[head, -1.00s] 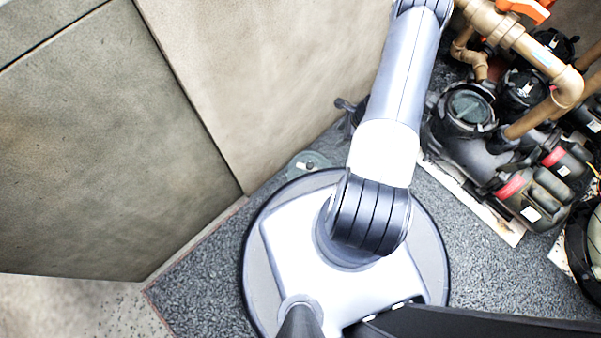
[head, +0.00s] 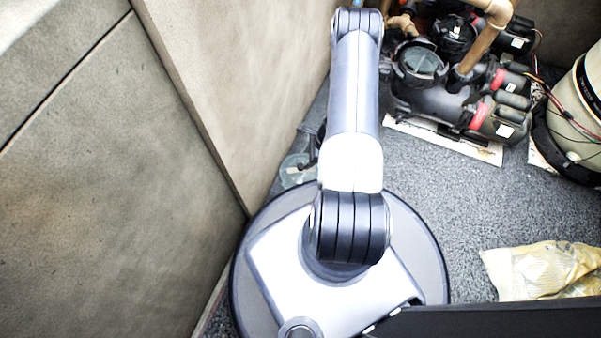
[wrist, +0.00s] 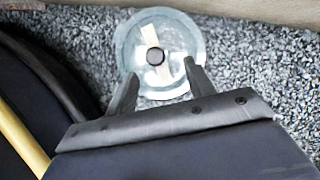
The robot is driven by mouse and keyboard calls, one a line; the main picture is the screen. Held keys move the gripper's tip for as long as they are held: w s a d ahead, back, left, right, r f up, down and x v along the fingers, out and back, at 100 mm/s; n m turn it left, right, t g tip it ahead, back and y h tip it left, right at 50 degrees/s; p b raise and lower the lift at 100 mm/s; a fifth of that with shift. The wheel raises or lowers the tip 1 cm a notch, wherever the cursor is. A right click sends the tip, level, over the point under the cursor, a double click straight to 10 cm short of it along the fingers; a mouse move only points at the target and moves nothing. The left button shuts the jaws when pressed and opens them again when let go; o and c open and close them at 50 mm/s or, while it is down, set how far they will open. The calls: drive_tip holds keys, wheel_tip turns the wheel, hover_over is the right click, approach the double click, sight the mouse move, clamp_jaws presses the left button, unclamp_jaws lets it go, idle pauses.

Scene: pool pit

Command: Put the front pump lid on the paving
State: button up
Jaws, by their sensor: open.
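A round, clear lid (wrist: 138,36) with a black centre knob (wrist: 155,57) and a pale strip across it lies flat on the grey speckled paving (wrist: 258,70) in the wrist view. My gripper (wrist: 160,70) is open, its two fingertips over the near part of the lid, on either side and just short of the knob. I cannot tell whether they touch the lid. In the head view the lid (head: 292,172) lies by the wall, partly hidden by my gripper (head: 308,150). The black front pump (head: 432,98) stands to the right, with a round, dull greenish top.
A second pump (head: 455,35) and tan pipes (head: 483,42) stand behind the front pump. A beige tank (head: 585,100) is at right. A tan bag (head: 535,268) lies at lower right. A wall (head: 240,80) runs close on the left. Paving between pump and bag is clear.

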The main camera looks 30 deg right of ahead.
sight(302, 166)
drive_tip(key=b+x, duration=0.1)
drive_tip(key=x, duration=0.1)
drive_tip(key=s+b+x, duration=0.1)
drive_tip(key=x, duration=0.1)
drive_tip(key=shift+w+a+f+b, duration=0.1)
drive_tip(key=shift+a+f+b, duration=0.05)
drive_tip(key=shift+f+b, duration=0.15)
drive_tip(key=shift+w+a+f, duration=0.15)
drive_tip(key=shift+a+f, duration=0.05)
drive_tip(key=shift+f, duration=0.1)
drive_tip(key=shift+c, duration=0.3)
clamp_jaws()
